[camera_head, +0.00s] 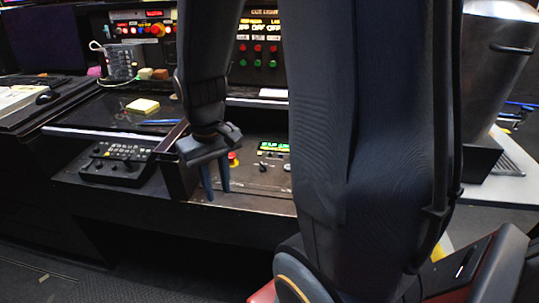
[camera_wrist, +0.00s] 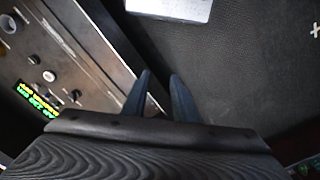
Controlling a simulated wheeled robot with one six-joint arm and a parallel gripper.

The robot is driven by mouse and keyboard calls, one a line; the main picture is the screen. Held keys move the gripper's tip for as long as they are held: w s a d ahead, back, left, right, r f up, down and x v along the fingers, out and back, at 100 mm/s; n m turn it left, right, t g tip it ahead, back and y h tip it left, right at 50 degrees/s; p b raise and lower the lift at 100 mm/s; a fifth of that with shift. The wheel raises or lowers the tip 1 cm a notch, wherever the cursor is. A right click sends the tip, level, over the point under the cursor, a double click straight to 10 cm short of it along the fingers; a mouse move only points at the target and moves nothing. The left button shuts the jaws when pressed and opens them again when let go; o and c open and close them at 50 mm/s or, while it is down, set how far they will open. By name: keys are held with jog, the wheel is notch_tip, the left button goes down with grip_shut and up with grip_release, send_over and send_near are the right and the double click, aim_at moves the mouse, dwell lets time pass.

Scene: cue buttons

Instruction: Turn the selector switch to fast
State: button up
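A control panel (camera_head: 250,183) with a lit green and yellow display (camera_head: 274,146) sits below the large console. A small dark knob (camera_head: 263,165) is on it, perhaps the selector switch; its setting and labels are too small to read. In the wrist view the panel lies at the left, with dark knobs (camera_wrist: 75,95), a pale round button (camera_wrist: 49,76) and a display (camera_wrist: 38,98). My gripper (camera_head: 218,191) points down at the panel's left part, beside the knobs. Its fingers are apart with nothing between them, and they also show in the wrist view (camera_wrist: 160,76).
A red and yellow mushroom button (camera_head: 233,158) is close to my fingers. A black keypad box (camera_head: 118,163) stands to the left. A yellow pad (camera_head: 142,106) lies on the dark desk. My arm covers the panel's right side. A metal bin (camera_head: 495,70) stands at right.

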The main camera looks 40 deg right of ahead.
jog(key=w+d+p, duration=0.3)
jog(key=w+d, duration=0.6)
jog(key=d, duration=0.2)
jog(key=p, duration=0.3)
send_near(263, 166)
jog(key=shift+w+d+f+m, duration=0.1)
jog(key=shift+w+d+m, duration=0.15)
jog(key=shift+w+m, duration=0.05)
jog(key=shift+f+p, duration=0.95)
jog(key=shift+f, duration=2.9)
jog(key=shift+c, duration=0.2)
grip_shut()
